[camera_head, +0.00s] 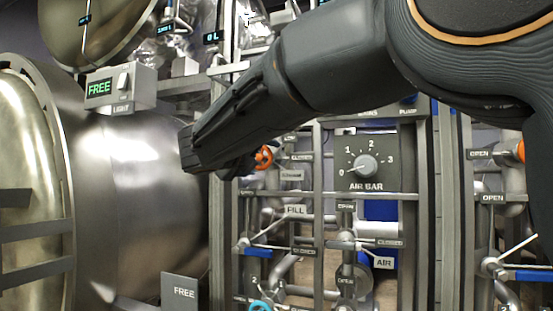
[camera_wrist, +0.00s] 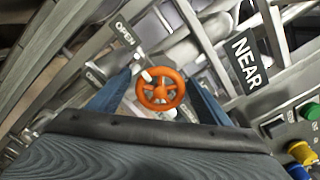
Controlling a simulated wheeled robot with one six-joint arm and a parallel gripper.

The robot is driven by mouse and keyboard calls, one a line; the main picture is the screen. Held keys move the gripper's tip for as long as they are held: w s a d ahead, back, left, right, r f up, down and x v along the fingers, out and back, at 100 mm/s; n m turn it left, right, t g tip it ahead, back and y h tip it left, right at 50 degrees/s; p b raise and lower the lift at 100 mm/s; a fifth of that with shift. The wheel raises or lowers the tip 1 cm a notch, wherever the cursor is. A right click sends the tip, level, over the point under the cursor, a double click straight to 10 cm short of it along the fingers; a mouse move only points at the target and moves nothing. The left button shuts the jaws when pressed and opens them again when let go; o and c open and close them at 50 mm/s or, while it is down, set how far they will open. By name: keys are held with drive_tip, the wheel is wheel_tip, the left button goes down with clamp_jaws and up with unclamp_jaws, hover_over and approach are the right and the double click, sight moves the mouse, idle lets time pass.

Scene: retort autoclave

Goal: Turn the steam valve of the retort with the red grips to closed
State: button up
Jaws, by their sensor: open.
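An orange handwheel with spokes (camera_wrist: 161,90) is in the middle of the wrist view, with a small pale piece at its upper left rim. It also shows in the head view (camera_head: 264,157), partly hidden behind my gripper (camera_head: 238,166). In the wrist view my gripper (camera_wrist: 158,93) is open, its two blue fingers on either side of the wheel. I cannot tell whether they touch it. An OPEN label (camera_wrist: 124,34) is beyond the wheel at upper left. No red grips can be made out.
A large steel vessel (camera_head: 140,200) fills the left. An AIR BAR dial (camera_head: 366,167) is right of the wheel, among grey rails, pipes and lever valves. Another orange wheel (camera_head: 521,151) is at the right edge. A NEAR sign (camera_wrist: 246,63) and push buttons (camera_wrist: 301,152) are right in the wrist view.

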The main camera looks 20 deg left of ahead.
drive_tip(key=shift+c, duration=0.5)
drive_tip(key=c, duration=1)
